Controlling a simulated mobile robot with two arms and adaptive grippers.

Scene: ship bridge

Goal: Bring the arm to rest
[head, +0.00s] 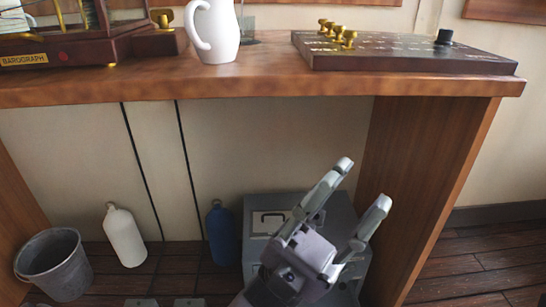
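My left gripper (364,183) is in the lower middle of the head view, in front of the space under the wooden desk (270,88). Its two pale fingers are spread apart and point up and to the right. Nothing shows between them, so it is open and empty. It covers part of a grey case (258,250) on the floor behind it. My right gripper is not in view.
On the desk are a barograph (130,42), a white jug (218,35) and a dark panel (400,52) with brass levers. Below are a metal bucket (58,265), a white bottle (125,237) and a blue bottle (221,235). A wooden side panel (425,190) stands right of my gripper.

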